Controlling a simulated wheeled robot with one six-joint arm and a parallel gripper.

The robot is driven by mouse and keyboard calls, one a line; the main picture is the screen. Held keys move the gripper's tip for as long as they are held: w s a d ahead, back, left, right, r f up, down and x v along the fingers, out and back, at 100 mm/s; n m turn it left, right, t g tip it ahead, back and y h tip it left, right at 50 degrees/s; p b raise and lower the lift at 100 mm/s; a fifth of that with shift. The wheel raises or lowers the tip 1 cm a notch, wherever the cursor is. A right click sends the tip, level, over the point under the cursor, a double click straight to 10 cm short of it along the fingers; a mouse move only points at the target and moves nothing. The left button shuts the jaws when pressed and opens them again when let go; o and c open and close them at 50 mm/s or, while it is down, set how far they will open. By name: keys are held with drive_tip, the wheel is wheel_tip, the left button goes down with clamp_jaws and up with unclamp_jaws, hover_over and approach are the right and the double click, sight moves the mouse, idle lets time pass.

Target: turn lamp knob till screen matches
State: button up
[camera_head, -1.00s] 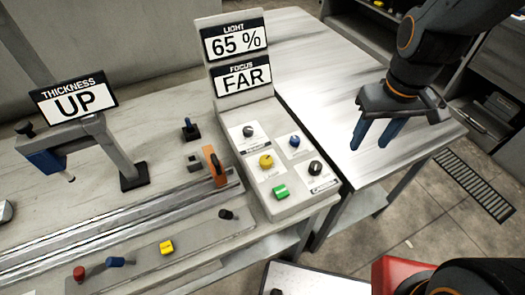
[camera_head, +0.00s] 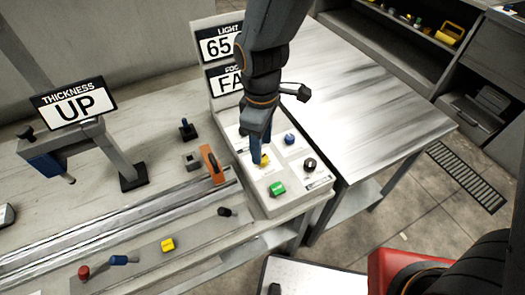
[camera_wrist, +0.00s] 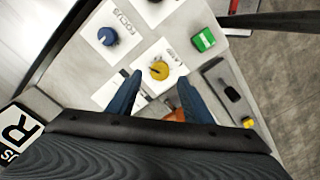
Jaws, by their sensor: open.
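The yellow knob (camera_head: 265,160) sits on the sloped control panel (camera_head: 262,203); in the wrist view the yellow knob (camera_wrist: 159,70) has a label beside it that seems to read LAMP. My gripper (camera_head: 257,157) is over it, fingers pointing down. In the wrist view my gripper (camera_wrist: 160,78) is open, with the blue fingertips to either side of the knob; I cannot tell whether they touch it. The LIGHT screen (camera_head: 214,46) shows 65, its right part hidden by my arm. The FOCUS screen (camera_head: 224,82) is also partly hidden.
Near the yellow knob are a blue knob (camera_head: 290,139), a black knob (camera_head: 310,165) and a green button (camera_head: 277,188). A THICKNESS sign (camera_head: 76,105) reads UP. The table at right is clear.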

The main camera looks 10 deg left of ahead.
drive_tip(key=shift+f+p, duration=0.35)
drive_tip(key=shift+f, duration=1.6)
drive_tip(key=c, duration=1.1)
drive_tip(key=shift+o, duration=0.2)
drive_tip(key=shift+w+m+p, duration=0.1)
drive_tip(key=shift+m+p, duration=0.35)
drive_tip(key=shift+m, duration=0.85)
drive_tip(key=o, duration=1.1)
drive_tip(key=shift+c, duration=0.2)
drive_tip(key=shift+r, duration=0.1)
